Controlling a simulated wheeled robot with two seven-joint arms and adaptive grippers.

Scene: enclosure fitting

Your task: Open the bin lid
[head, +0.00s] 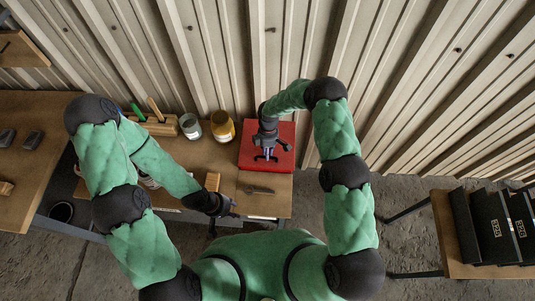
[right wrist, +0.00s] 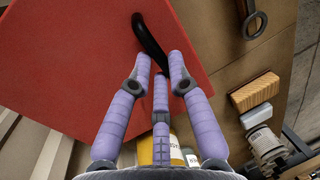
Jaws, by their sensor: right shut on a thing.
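The red bin lid (head: 283,136) is at the right end of the workbench in the head view and looks shut; it also fills the upper left of the right wrist view (right wrist: 75,60). A black curved handle (right wrist: 149,38) stands on it. My right gripper (head: 267,155) is over the lid, its fingers shut on the handle; in the right wrist view its fingertips (right wrist: 160,72) close around the handle's end. My left gripper (head: 228,205) is near the bench's front edge, away from the lid. Its fingers are too small to read. The bin body is hidden below the lid.
A yellow jar (head: 222,128) and a white can (head: 190,126) stand left of the lid. A wooden block (head: 212,181) and a dark tool (head: 258,189) lie near the bench front. A corrugated wall (head: 240,60) rises behind. A side table (head: 450,250) holds black binders.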

